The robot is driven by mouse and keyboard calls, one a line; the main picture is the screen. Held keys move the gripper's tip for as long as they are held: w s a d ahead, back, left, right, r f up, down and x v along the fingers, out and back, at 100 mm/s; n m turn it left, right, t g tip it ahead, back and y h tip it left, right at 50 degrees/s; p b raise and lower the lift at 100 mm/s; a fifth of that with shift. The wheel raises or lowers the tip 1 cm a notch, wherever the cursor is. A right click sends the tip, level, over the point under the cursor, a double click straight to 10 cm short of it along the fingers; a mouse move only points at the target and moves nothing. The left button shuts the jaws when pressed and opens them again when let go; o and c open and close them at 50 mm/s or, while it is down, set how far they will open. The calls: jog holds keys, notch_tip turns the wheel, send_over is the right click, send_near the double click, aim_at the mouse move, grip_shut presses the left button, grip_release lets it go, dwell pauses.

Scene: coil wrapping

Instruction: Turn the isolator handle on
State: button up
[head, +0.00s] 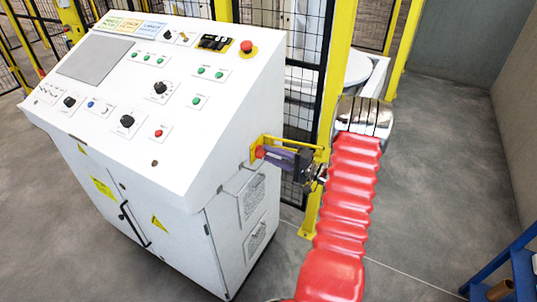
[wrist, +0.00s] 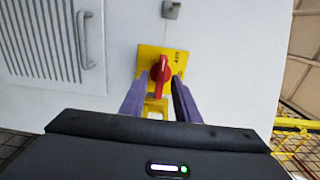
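The isolator handle (wrist: 160,69) is red, on a yellow plate (wrist: 178,58) fixed to a white cabinet side. In the wrist view its long grip stands about upright in the picture; the plate's lettering is too small to read. My gripper (wrist: 158,88) is open, with its two purple fingers on either side of the handle's lower part in the picture. I see gaps beside the handle, and cannot tell how far the tips reach along it. In the head view the red handle (head: 257,152) shows on the cabinet's right side, with my gripper (head: 268,152) right at it.
The white cabinet (head: 110,190) has a sloping panel of buttons and knobs. Beside the handle in the wrist view are a louvred vent (wrist: 45,40), a door handle (wrist: 85,40) and a small grey latch (wrist: 171,9). A yellow fence post (head: 333,80) stands close by my arm.

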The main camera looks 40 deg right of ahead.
jog(key=shift+w+a, duration=0.25)
jog(key=shift+w, duration=0.45)
jog(key=shift+c, duration=0.2)
grip_shut()
